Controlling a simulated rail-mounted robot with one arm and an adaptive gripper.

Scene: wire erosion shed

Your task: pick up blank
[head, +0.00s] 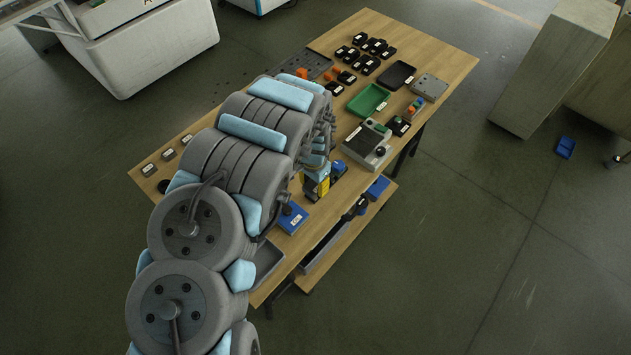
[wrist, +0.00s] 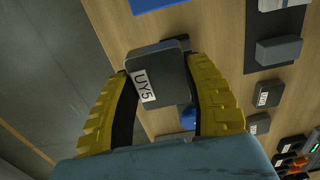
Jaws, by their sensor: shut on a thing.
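The blank is a dark grey block (wrist: 172,70) with a white label reading UY5, seen in the wrist view. My gripper (wrist: 161,77) has its two yellow fingers on either side of the block and is shut on it. The wooden table shows around and behind the block, but I cannot tell the gap beneath it. In the head view my gripper (head: 320,186) is over the near part of the wooden table (head: 433,58), largely covered by my arm. The held block cannot be made out clearly there.
A blue box (head: 291,217) and a grey device (head: 367,146) stand close to my gripper. A green tray (head: 368,100), a black tray (head: 396,75) and several dark blocks lie farther back. A lower shelf (head: 345,243) runs along the near right side. A blue bin (head: 565,147) lies on the floor.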

